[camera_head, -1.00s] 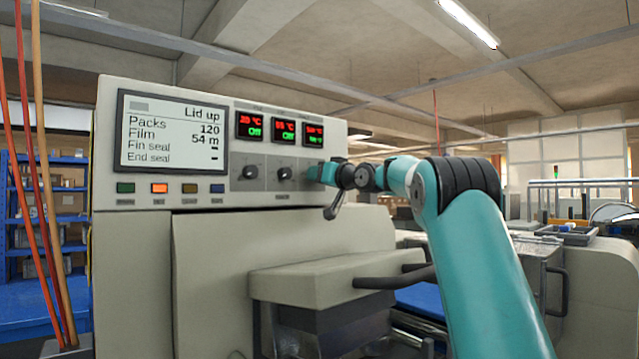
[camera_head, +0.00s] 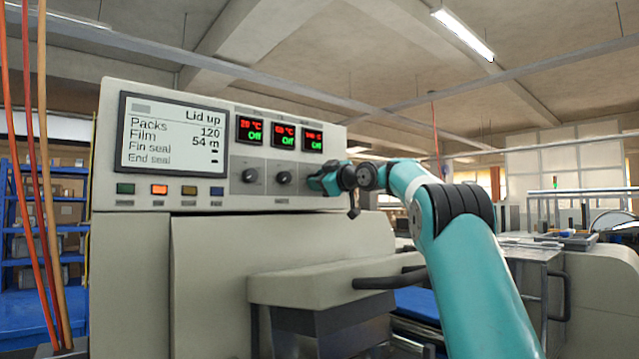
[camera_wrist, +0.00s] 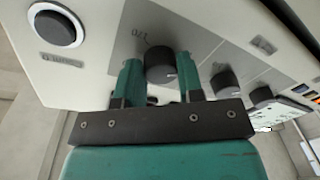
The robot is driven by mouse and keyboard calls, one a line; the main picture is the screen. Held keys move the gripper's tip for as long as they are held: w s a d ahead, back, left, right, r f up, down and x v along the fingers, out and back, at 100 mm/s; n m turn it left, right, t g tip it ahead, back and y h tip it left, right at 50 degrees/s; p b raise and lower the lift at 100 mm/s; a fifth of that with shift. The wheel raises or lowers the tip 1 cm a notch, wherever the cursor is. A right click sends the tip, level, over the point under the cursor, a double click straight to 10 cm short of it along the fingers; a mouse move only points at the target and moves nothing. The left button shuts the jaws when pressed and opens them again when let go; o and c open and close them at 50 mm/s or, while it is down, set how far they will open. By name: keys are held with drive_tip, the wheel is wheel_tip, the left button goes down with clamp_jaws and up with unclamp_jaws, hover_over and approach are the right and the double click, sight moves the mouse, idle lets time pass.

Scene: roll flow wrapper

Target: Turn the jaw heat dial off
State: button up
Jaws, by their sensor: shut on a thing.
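My gripper (camera_head: 318,182) is at the right end of the grey control panel and hides the right-hand dial there in the head view. In the wrist view, my gripper's two teal fingers (camera_wrist: 158,72) stand on either side of a black round dial (camera_wrist: 161,62), shut on it. A small white mark shows on the dial's lower right edge. The three red-and-green displays sit above the dials. The right display (camera_head: 312,139) shows short green text that looks like "Off", though it is blurred. The left display (camera_head: 250,130) reads "Off".
Two other dials, left (camera_head: 249,176) and middle (camera_head: 284,178), sit close by. A large status screen (camera_head: 171,134) reads "Lid up". Several coloured buttons (camera_head: 159,189) line its lower edge. A beige housing (camera_head: 320,283) juts out below my arm. A round black button (camera_wrist: 55,26) is nearby.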

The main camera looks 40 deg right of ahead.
drive_tip(key=shift+d+f+n, duration=0.1)
drive_tip(key=shift+n, duration=0.4)
drive_tip(key=o, duration=0.9)
drive_tip(key=shift+s, duration=0.1)
drive_tip(key=s+b, duration=0.5)
drive_tip(key=s, duration=1.2)
drive_tip(key=shift+s+d, duration=0.1)
drive_tip(key=shift+d, duration=0.1)
